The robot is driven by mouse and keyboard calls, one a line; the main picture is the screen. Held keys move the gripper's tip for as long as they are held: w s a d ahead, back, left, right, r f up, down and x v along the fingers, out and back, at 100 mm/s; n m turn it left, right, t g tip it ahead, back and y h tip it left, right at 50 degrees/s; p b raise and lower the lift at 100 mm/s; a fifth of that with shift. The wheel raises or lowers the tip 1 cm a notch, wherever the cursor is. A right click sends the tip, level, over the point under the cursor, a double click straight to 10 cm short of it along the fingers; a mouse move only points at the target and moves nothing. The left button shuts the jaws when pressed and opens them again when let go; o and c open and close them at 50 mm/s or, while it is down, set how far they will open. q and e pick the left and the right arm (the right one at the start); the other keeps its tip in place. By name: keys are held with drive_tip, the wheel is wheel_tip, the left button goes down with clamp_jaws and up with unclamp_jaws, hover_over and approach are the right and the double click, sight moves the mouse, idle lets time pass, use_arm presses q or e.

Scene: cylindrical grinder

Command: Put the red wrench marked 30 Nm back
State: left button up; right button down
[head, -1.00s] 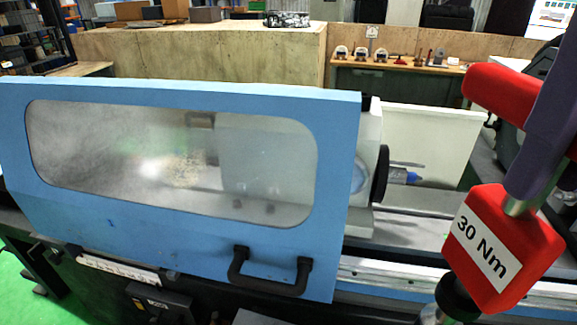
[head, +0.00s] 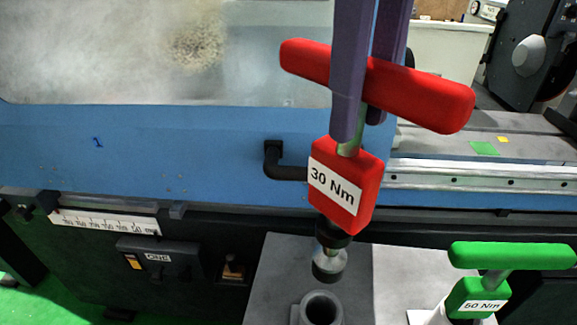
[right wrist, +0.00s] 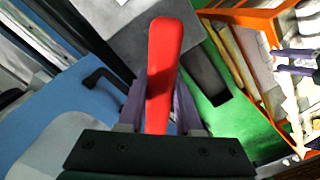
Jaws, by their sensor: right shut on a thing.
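The red wrench (head: 345,185) has a T-shaped handle and a block marked 30 Nm. It hangs nearly upright, slightly tilted, with its dark and silver socket end lowest. My right gripper (head: 360,125) is shut on its shaft between handle and block. In the right wrist view, the red handle (right wrist: 170,60) lies between the purple fingers. An empty-looking grey round holder (head: 320,310) stands below the socket end, with a gap between them. In the right wrist view, two purple fingers at the right edge, apart, look like my left gripper (right wrist: 298,61).
A grey plate (head: 285,265) surrounds the holder.

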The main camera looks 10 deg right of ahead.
drive_tip(key=b, duration=0.2)
hover_over(334, 262)
wheel_tip(334, 262, down, 7)
drive_tip(key=shift+w+d+f, duration=0.1)
drive_tip(key=shift+w+f, duration=0.05)
wheel_tip(334, 262, down, 7)
drive_tip(key=shift+r+p, duration=0.15)
drive_tip(key=shift+p, duration=0.2)
drive_tip(key=shift+w+f, duration=0.1)
drive_tip(key=shift+f, duration=2.6)
drive_tip(key=c, duration=0.6)
unclamp_jaws()
wheel_tip(334, 262, up, 12)
drive_tip(key=shift+r, duration=0.15)
